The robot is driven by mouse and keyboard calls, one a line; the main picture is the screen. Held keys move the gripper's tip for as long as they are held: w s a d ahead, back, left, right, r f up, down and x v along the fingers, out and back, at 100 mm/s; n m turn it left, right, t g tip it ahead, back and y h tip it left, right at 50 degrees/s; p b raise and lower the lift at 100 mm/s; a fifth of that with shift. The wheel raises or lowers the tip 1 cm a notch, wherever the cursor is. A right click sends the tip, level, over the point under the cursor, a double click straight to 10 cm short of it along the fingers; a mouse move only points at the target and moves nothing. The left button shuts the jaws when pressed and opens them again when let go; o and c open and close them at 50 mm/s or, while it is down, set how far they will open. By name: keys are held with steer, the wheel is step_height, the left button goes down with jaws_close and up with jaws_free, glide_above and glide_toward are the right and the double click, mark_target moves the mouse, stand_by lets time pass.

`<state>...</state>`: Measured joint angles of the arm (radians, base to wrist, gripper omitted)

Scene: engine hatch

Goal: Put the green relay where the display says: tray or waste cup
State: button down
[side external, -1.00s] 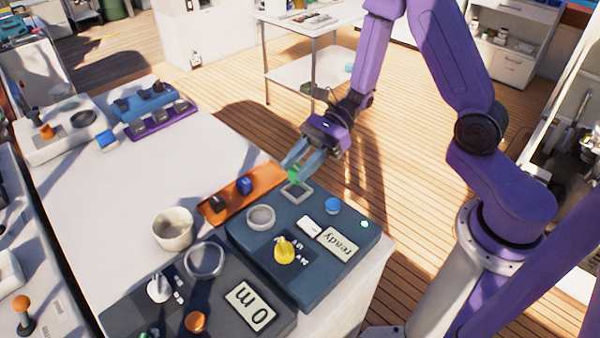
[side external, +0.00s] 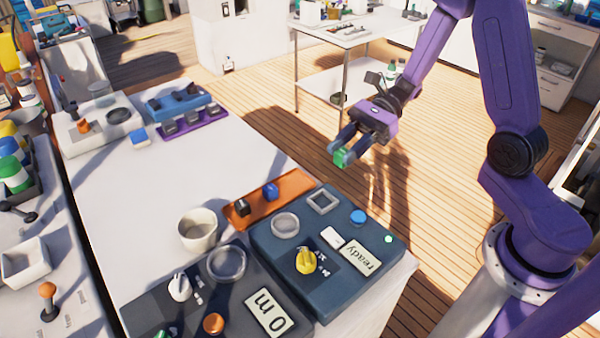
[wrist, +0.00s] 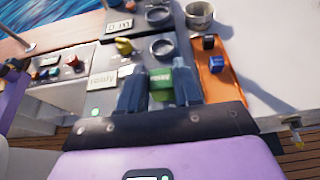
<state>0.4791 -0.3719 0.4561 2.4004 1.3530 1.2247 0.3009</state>
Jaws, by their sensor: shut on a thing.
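My gripper (side external: 345,151) is shut on the green relay (side external: 341,158) and holds it in the air above and behind the blue-grey panel. In the wrist view the green relay (wrist: 160,84) sits between the two fingers. The panel's display (side external: 359,252) reads "ready"; it also shows in the wrist view (wrist: 102,80). A square socket (side external: 322,201) on the panel is empty. The orange tray (side external: 295,184) lies beside the panel with a black relay (side external: 242,207) and a blue relay (side external: 270,191) in it. The pale cup (side external: 198,230) stands on the table left of the tray.
The panel (side external: 290,270) carries a yellow knob (side external: 306,261), a round ring (side external: 285,225), a blue button (side external: 358,217) and a lit green lamp (side external: 388,239). A dark panel with a "0 m" display (side external: 270,312) is in front. The white table (side external: 170,180) is bare behind the cup.

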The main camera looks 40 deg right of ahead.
steer(key=w+a+f, duration=0.2)
steer(key=w+f, duration=0.1)
steer(key=w, duration=0.4)
glide_above(299, 181)
steer(key=f, duration=0.5)
steer(key=shift+s+f, duration=0.2)
steer(key=shift+f, duration=0.1)
steer(key=shift+w+f, duration=0.15)
steer(key=shift+f, duration=1.5)
steer(key=shift+f, duration=0.1)
steer(key=c, duration=0.8)
jaws_free()
